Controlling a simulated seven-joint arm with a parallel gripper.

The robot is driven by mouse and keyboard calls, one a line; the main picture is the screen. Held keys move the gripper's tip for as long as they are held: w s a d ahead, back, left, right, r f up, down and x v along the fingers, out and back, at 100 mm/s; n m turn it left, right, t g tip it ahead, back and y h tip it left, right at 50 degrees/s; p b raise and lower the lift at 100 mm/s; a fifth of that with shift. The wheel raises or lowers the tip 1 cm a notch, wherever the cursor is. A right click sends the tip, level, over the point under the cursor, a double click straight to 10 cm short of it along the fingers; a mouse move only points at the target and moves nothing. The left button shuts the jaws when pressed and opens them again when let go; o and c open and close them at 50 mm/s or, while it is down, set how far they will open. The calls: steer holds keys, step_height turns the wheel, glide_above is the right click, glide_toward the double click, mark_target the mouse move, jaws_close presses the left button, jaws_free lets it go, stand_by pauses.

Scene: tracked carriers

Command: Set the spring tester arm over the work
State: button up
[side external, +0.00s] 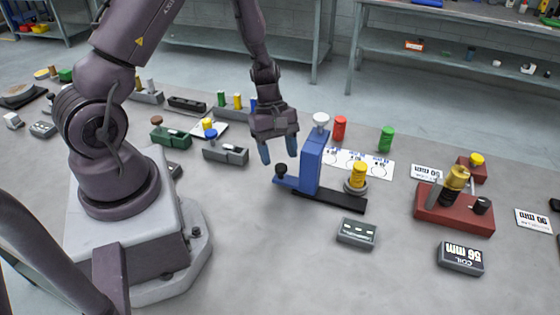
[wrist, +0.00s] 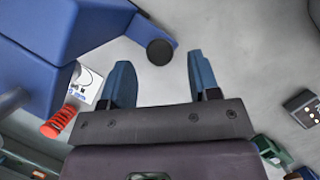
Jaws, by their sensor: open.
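The spring tester looks to be the blue upright body (side external: 311,162) on a black rail (side external: 335,200), with a white knob (side external: 321,119) on top. A low blue bar with a black knob (side external: 281,168) extends left from its foot. A yellow coil (side external: 358,173) stands on a grey round seat near the rail's right end, apart from the blue upright. My gripper (side external: 278,153) is open and empty, left of the upright and above the black knob. In the wrist view the black knob (wrist: 160,52) appears between the fingertips; contact is not visible. The blue body (wrist: 40,60) fills the upper left there.
A red base (side external: 450,211) with a brass post stands at right. Grey display boxes (side external: 357,232) lie in front. Red (side external: 340,127) and green (side external: 386,139) coils stand behind beside a printed card. A grey block (side external: 225,152) sits left of my gripper. The front middle table is clear.

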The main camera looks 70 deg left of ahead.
mark_target(322, 142)
steer(key=shift+x, duration=1.3)
jaws_close()
steer(key=w+d, duration=0.7)
steer(key=shift+w+d, duration=0.2)
steer(key=shift+w, duration=0.1)
jaws_free()
steer(key=v, duration=1.3)
steer(key=shift+s+d, duration=0.1)
